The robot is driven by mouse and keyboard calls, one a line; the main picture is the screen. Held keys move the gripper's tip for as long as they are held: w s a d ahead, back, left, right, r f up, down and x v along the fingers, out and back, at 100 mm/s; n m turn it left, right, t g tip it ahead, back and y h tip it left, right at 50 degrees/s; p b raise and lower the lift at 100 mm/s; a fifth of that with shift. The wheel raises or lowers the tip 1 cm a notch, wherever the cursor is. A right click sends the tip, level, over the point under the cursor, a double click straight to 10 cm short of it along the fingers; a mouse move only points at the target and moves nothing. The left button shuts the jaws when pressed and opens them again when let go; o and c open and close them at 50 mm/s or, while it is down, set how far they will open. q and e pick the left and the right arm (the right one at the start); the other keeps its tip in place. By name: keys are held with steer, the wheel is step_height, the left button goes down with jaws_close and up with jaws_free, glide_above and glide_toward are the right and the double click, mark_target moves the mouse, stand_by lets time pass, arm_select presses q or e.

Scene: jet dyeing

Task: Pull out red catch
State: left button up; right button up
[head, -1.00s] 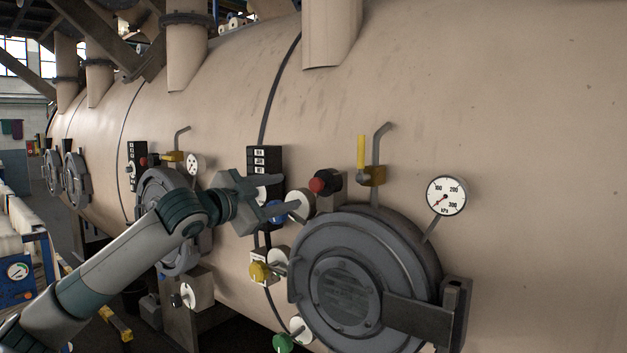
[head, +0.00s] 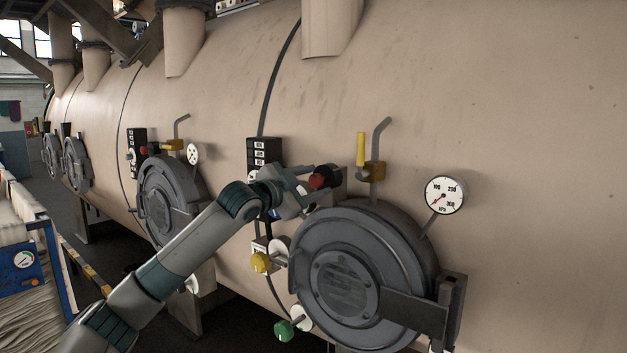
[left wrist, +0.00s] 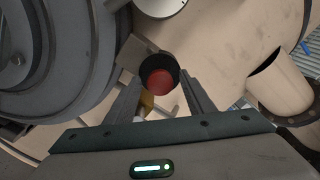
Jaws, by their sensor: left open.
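The red catch (head: 317,183) is a red-faced knob on a dark cylinder, mounted on a bracket just above the round grey door (head: 345,285) of the machine. My left gripper (head: 312,184) is open at the catch in the head view. In the left wrist view the red face of the catch (left wrist: 160,82) shows between the spread fingers of the left gripper (left wrist: 160,95), near their tips. I cannot tell whether either finger touches it. My right gripper is not in view.
A yellow-handled valve (head: 361,150) and a pressure gauge (head: 444,195) stand right of the catch. A black switch box (head: 264,152) is behind the gripper. A yellow knob (head: 260,262) and a green knob (head: 284,331) sit lower left of the door.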

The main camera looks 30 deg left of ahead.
mark_target(313, 181)
arm_select(q)
jaws_close()
steer(key=shift+s+f+b, duration=0.15)
steer(key=shift+s+b, duration=0.15)
steer(key=shift+s, duration=1)
steer(key=shift+w, duration=0.1)
steer(key=shift+c, duration=1.6)
jaws_free()
steer(key=o, duration=0.3)
steer(key=shift+s+a, duration=0.1)
steer(key=shift+s, duration=0.2)
